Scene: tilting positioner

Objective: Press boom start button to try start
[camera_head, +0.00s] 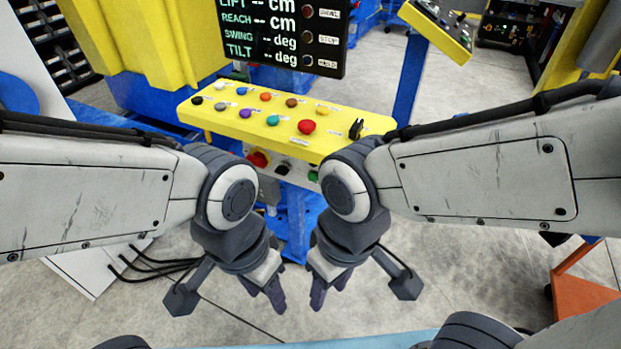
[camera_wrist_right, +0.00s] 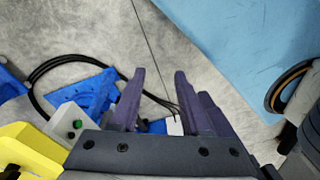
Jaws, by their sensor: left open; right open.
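A yellow control panel (camera_head: 230,125) carries two rows of coloured buttons in the head view. Its labels are too small to read, so I cannot tell which is the boom start button. Below, its front face has a red button (camera_head: 258,159), a black knob (camera_head: 283,168) and a green button (camera_head: 313,175); a green button also shows in the right wrist view (camera_wrist_right: 78,124). My left gripper (camera_head: 264,291) and right gripper (camera_head: 331,285) hang low in front of the panel, pointing down, apart from it. Both are open and empty; the right fingers show apart in the wrist view (camera_wrist_right: 158,88).
A black display (camera_head: 282,32) with lift, reach, swing and tilt lines stands behind the panel. A small yellow console (camera_head: 437,27) is on a blue post at upper right. Black cables (camera_head: 150,262) lie on the grey floor. An orange object (camera_head: 580,298) is at lower right.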

